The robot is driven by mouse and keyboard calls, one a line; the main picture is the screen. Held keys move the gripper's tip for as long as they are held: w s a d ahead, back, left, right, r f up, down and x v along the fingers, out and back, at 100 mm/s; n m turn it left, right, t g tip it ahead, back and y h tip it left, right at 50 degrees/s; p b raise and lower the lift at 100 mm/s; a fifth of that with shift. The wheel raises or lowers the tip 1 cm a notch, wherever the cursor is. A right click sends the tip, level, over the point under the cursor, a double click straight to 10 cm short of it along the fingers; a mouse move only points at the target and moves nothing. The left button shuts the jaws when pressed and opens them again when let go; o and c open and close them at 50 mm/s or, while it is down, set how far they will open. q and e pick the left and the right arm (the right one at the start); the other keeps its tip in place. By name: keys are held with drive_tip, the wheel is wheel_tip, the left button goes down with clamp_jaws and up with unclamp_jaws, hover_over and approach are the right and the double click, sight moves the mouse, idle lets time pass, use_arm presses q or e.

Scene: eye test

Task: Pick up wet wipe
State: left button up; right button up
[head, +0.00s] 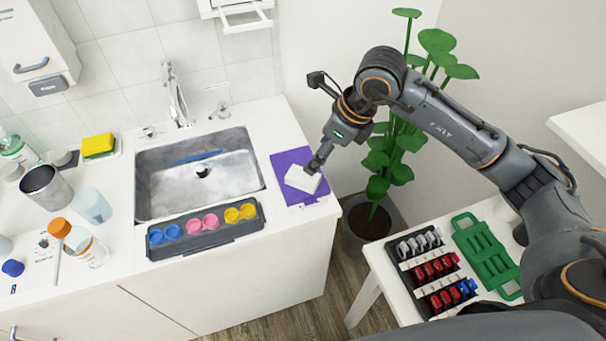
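A white folded piece that looks like the wet wipe (301,180) is at the purple mat (288,159), on the counter right of the sink. My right gripper (314,167) comes in from the right and points down at the wipe's upper right edge. Its fingertips meet or overlap the wipe in the picture. They are small and dark, and I cannot tell whether they are closed on it. I also cannot tell whether the wipe lies flat or is slightly raised. My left gripper is not in view.
Left of the mat are the sink (150,190), its faucet (178,97) and a grey tray of coloured cups (205,244). Bottles and cups crowd the left counter. A potted plant (400,165) stands right of the counter. A small table holds a black rack (402,266) and green rack (484,252).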

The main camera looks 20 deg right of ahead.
sight(303, 175)
drive_tip(key=x, duration=0.3)
drive_tip(key=shift+a+f, duration=0.1)
drive_tip(key=shift+f, duration=0.1)
drive_tip(key=shift+w+a+f+p, duration=0.1)
drive_tip(key=shift+a+f+p, duration=0.15)
drive_tip(key=shift+f+p, duration=0.35)
drive_tip(key=p+x, duration=0.1)
drive_tip(key=x, duration=0.2)
drive_tip(key=shift+a+f+p, duration=0.15)
drive_tip(key=shift+f+p, duration=0.05)
drive_tip(key=shift+p, duration=0.15)
drive_tip(key=shift+w+f, duration=0.15)
drive_tip(key=shift+f, duration=0.2)
drive_tip(key=c, duration=0.9)
drive_tip(key=shift+r, duration=0.1)
